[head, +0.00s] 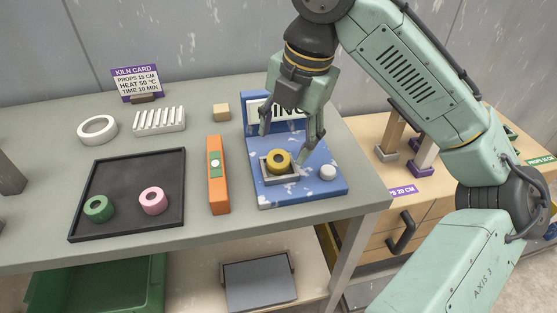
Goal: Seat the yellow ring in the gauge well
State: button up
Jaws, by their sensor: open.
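The yellow ring (279,160) lies at the gauge well (267,180), a small grey-walled square recess on the blue gauge stand (317,191). The ring is within the walls as seen from here, with its hole facing up. I cannot tell whether it sits fully flat on the bottom. My gripper (283,149) is open above the stand, its fingers pointing down on the left and right of the ring. The right fingertip is close to the well's right wall. The fingers look apart from the ring.
A white button (327,173) is right of the well. An orange level (217,181) lies left of the stand. A black tray (124,219) holds a green ring (98,209) and a pink ring (153,201). A wooden cube (221,112) stands behind. Grey table (290,220) is bare in front.

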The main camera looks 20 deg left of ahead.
aim_at(278, 158)
jog(key=x, duration=0.5)
jog(key=shift+a+f+p, duration=0.15)
jog(key=shift+p, duration=0.2)
jog(key=c, duration=1.4)
jog(key=shift+o, duration=0.2)
